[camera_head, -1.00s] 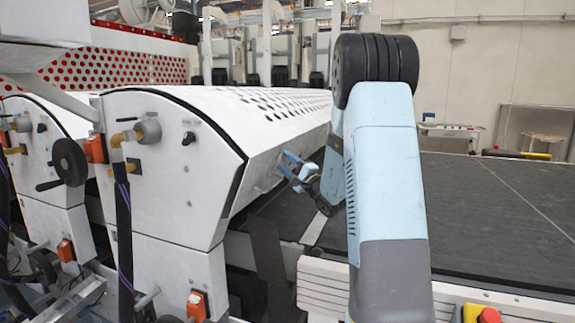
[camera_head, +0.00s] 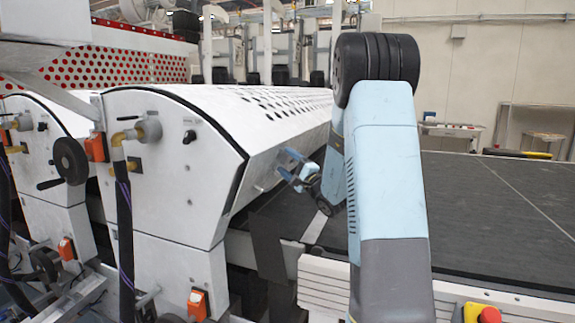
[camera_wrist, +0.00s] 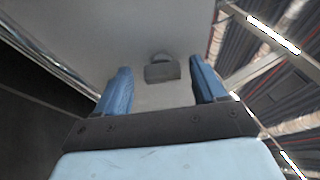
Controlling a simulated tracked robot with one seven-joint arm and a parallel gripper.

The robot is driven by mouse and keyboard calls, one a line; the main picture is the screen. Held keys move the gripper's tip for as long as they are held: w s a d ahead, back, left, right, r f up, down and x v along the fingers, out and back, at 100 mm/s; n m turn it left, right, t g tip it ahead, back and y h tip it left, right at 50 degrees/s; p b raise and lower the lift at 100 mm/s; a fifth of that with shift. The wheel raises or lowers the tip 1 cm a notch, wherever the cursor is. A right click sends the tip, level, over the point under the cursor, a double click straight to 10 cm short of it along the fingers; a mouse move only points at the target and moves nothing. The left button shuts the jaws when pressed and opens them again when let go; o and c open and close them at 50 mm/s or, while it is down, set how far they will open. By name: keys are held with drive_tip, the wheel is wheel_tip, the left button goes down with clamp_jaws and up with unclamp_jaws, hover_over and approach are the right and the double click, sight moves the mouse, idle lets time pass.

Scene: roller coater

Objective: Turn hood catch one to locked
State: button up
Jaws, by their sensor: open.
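The hood catch (camera_wrist: 162,72) is a small grey block with a rounded part behind it, on the pale hood face in the wrist view. My gripper (camera_wrist: 160,66) is open, with one blue finger on either side of the catch and a gap to each. I cannot tell how far the fingertips are from the hood face. In the head view my gripper (camera_head: 284,164) is at the sloped front face of the white hood (camera_head: 283,138). The catch is not clear in that view, and its turned position is hard to read.
A dark flat table (camera_head: 490,210) spreads to the right of my arm. A yellow and red button (camera_head: 480,314) is at the lower right edge.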

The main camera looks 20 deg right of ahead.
drive_tip(key=v, duration=1.3)
drive_tip(key=shift+s+d+f, duration=0.2)
drive_tip(key=shift+s, duration=0.05)
drive_tip(key=shift+a, duration=0.1)
drive_tip(key=s+a+r+n+g+y, duration=0.2)
drive_tip(key=s+a+n+g+y, duration=0.3)
drive_tip(key=a, duration=0.5)
drive_tip(key=s+a+r+n+g+y, duration=0.2)
drive_tip(key=s+a+n+g, duration=0.15)
drive_tip(key=a+g, duration=0.55)
drive_tip(key=s+a+f+n+g+h, duration=0.1)
drive_tip(key=s+a+n+g+h, duration=0.2)
drive_tip(key=s, duration=0.5)
drive_tip(key=s+a+f+n+g+h, duration=0.2)
drive_tip(key=s+a+h, duration=0.15)
drive_tip(key=s, duration=0.45)
drive_tip(key=s+d+r+n+t+h, duration=0.2)
drive_tip(key=s+d+h, duration=0.3)
drive_tip(key=d+h, duration=0.3)
drive_tip(key=shift+r+t, duration=0.55)
drive_tip(key=shift+t, duration=0.35)
